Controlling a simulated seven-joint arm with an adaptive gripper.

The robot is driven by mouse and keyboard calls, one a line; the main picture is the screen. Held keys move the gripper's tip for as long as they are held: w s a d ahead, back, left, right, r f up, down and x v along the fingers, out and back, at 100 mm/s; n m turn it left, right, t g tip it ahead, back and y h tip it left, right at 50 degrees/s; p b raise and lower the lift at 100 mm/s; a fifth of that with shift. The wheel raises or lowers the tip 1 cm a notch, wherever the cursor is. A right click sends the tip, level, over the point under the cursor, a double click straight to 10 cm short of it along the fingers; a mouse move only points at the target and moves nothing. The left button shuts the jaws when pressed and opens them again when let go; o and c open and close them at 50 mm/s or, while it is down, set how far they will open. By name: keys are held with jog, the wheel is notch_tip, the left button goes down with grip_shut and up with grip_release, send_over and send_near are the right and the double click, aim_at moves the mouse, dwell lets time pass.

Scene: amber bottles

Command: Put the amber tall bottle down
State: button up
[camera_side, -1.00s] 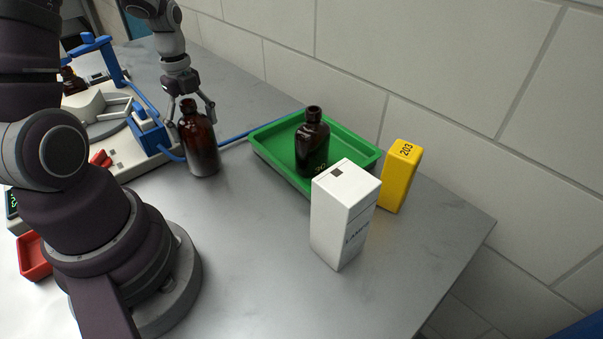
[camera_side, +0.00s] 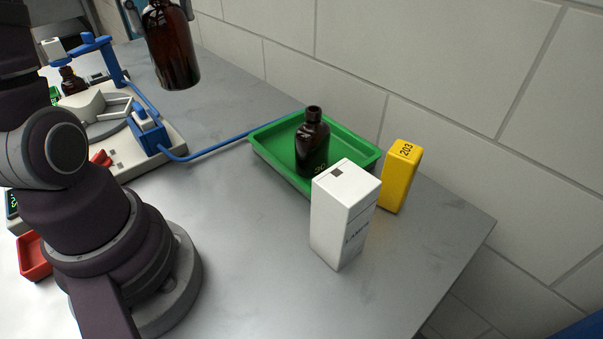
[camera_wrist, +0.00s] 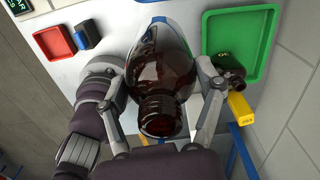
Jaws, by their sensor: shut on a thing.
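The amber tall bottle (camera_side: 172,50) hangs upright in the air above the table at the upper left of the side view. Its neck is cut off by the top edge there. In the wrist view the bottle (camera_wrist: 160,70) fills the middle, with its mouth toward the camera. My gripper (camera_wrist: 166,82) is shut on it, one finger on each side. In the side view only a bit of a finger shows beside the bottle's top.
A green tray (camera_side: 268,153) holds another dark bottle (camera_side: 312,145). A white box (camera_side: 342,215) and a yellow box (camera_side: 400,177) stand beside it. A blue-and-white device (camera_side: 120,135) with a blue tube is at left.

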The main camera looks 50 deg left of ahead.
jog(key=r, duration=0.2)
jog(key=shift+w+d+r, duration=0.2)
jog(key=shift+r, duration=0.15)
jog(key=w+d+m, duration=0.2)
jog(key=d+m, duration=0.2)
jog(key=d, duration=0.6)
jog(key=w+d+m, duration=0.3)
jog(key=d+m, duration=0.1)
jog(key=d, duration=0.6)
jog(key=s+d+m, duration=0.8)
jog(key=s+d, duration=0.2)
jog(key=d, duration=0.5)
jog(key=shift+s+d, duration=0.15)
jog(key=shift+s, duration=0.25)
jog(key=f, duration=2.1)
jog(key=shift+s+d, duration=0.15)
jog(key=shift+s, duration=0.1)
jog(key=o, duration=1.2)
